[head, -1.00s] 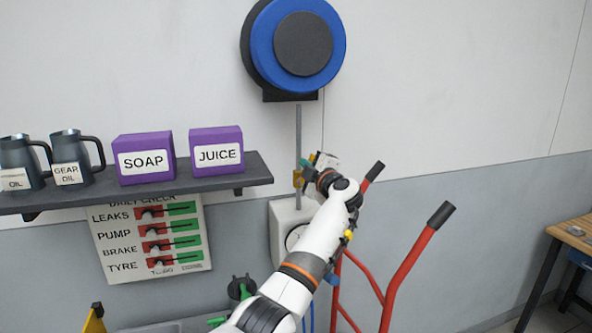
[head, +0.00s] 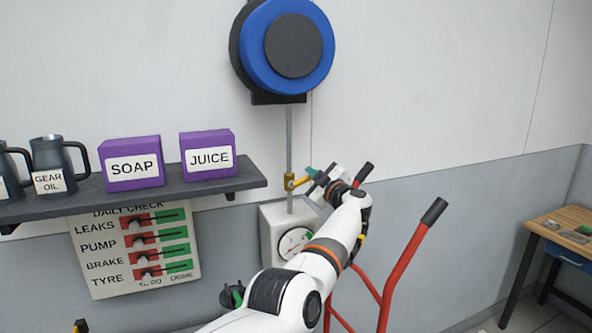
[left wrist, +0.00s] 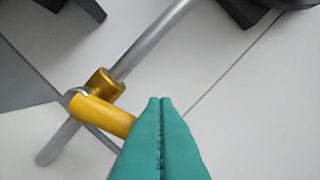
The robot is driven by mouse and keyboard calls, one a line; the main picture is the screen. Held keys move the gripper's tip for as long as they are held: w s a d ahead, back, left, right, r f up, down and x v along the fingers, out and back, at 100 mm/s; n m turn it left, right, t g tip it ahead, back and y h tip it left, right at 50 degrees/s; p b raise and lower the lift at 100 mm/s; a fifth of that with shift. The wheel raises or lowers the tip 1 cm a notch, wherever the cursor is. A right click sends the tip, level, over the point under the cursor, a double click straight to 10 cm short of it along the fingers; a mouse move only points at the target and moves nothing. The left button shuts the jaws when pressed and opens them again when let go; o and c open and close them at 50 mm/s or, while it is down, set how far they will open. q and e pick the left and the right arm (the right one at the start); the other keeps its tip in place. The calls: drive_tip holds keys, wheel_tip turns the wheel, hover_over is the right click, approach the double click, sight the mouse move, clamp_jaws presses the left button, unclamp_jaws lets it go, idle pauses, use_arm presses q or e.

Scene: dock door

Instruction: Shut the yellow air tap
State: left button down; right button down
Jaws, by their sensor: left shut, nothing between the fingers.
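The air tap has a brass body (head: 290,182) on a grey vertical pipe (head: 290,140) at the wall, with a short yellow lever (head: 302,181) pointing right and slightly up, roughly across the pipe. In the left wrist view the yellow lever (left wrist: 102,114) also lies across the pipe (left wrist: 150,43), below the brass body (left wrist: 104,86). My left gripper (head: 309,172), with teal fingers, is just right of the tap. Its fingers (left wrist: 160,100) are shut with nothing between them, beside the lever's end; I cannot tell whether they touch it. My right gripper is out of view.
A blue reel (head: 258,60) hangs above the pipe, and a white gauge box (head: 270,225) sits below the tap. A red hand truck (head: 402,265) stands right of my arm. A shelf (head: 215,184) with purple boxes is at left. A wooden table (head: 562,222) is at right.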

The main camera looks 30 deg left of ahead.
use_arm(q)
drive_tip(key=shift+w+d+f+b, duration=0.1)
drive_tip(key=shift+w+f+b, duration=0.2)
drive_tip(key=shift+f, duration=0.45)
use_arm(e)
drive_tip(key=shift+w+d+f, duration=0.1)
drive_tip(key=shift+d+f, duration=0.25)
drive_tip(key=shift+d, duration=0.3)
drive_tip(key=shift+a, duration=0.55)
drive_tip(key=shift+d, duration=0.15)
